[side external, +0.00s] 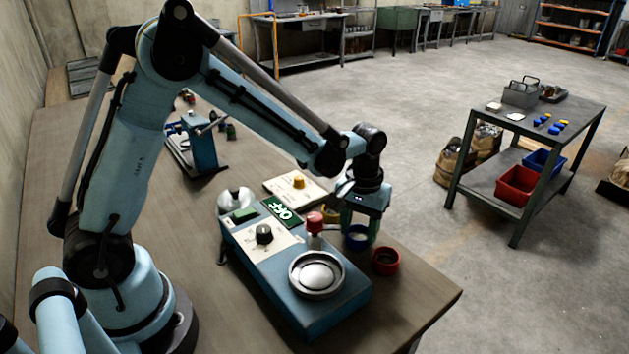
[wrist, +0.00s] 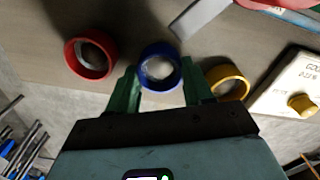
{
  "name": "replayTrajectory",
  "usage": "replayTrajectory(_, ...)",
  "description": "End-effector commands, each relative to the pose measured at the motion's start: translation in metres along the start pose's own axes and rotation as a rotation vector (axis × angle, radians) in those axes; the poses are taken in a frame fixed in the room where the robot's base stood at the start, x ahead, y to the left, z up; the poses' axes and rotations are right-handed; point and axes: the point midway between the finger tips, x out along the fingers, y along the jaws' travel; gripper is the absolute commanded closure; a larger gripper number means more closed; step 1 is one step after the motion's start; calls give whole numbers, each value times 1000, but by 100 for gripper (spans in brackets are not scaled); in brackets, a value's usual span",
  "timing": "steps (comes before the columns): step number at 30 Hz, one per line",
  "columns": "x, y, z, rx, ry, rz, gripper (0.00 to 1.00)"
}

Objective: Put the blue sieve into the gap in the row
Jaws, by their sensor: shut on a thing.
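The blue sieve (wrist: 160,66) is a short ring, held between the two green fingers of my gripper (wrist: 159,82). It also shows in the side view (side external: 357,238) below my gripper (side external: 359,222). A red sieve (wrist: 90,55) is on the left in the wrist view, and a yellow sieve (wrist: 229,83) is on the right, partly behind a finger. The blue sieve is between them, with space on each side. The red sieve (side external: 385,261) stands on the bench in the side view. I cannot tell whether the blue sieve touches the bench.
A blue machine (side external: 300,280) with a round dish (side external: 317,274) and a red knob (side external: 315,222) stands close beside my gripper. A white panel with a yellow knob (side external: 299,182) lies behind it. The bench's right edge is near the red sieve.

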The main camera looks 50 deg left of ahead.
Motion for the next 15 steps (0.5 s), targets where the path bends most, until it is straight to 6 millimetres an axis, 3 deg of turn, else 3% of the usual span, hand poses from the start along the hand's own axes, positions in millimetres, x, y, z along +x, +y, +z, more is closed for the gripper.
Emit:
replayTrajectory(6, 3, 0, 0, 0, 0, 0, 82)
replayTrajectory(7, 3, 0, 0, 0, 0, 0, 46)
replayTrajectory(11, 3, 0, 0, 0, 0, 0, 26)
replayTrajectory(15, 3, 0, 0, 0, 0, 0, 24)
